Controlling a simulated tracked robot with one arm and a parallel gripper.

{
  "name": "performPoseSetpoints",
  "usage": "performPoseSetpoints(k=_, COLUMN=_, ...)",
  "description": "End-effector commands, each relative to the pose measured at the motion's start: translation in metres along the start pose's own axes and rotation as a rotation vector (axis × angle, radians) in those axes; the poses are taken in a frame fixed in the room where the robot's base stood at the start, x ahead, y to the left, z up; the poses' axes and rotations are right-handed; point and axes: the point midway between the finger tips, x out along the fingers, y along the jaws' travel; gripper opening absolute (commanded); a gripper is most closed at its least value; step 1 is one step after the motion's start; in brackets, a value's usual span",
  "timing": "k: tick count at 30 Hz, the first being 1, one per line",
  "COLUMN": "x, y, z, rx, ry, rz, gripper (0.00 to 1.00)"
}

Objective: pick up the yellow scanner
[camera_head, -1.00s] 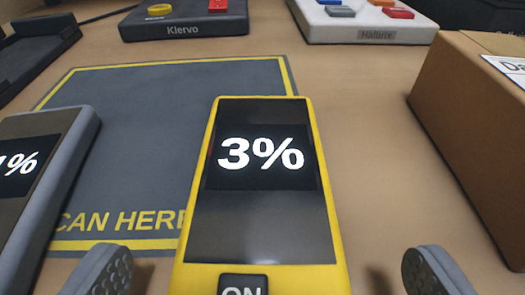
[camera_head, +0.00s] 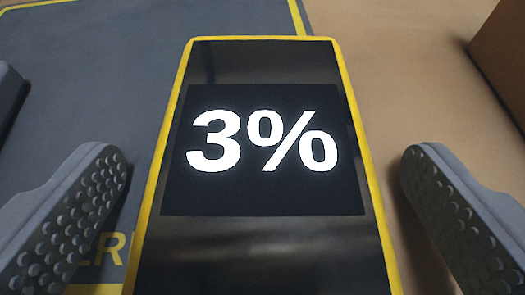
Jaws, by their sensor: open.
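The yellow scanner (camera_head: 262,255) is a slab with a yellow rim and a dark screen reading "3%". It fills the middle of the view, and its near end is cut off by the bottom edge. My gripper (camera_head: 262,180) is open, with one grey, studded finger on each side of the scanner. A gap shows between each finger and the scanner's sides. The left gap looks narrower lower down, and I cannot tell the fingers' exact height relative to the scanner.
A dark grey mat (camera_head: 105,60) with yellow lines and partly hidden lettering lies under and left of the scanner. A grey device (camera_head: 8,95) shows at the left edge. A brown box (camera_head: 503,55) stands at the upper right. Bare tabletop (camera_head: 405,75) lies between scanner and box.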

Motion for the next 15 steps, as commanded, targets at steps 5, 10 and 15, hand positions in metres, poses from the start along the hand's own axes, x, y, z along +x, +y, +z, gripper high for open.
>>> performPoseSetpoints(k=5, x=-0.0002, y=0.0000, z=-0.0003, rx=0.000, ry=0.000, rz=0.000, gripper=0.68)
performPoseSetpoints(k=10, x=-0.0003, y=0.0002, z=-0.0006, rx=0.000, ry=0.001, rz=0.000, gripper=0.37)
performPoseSetpoints(k=15, x=-0.0005, y=0.0002, z=-0.0008, rx=0.000, ry=0.001, rz=0.000, gripper=0.37)
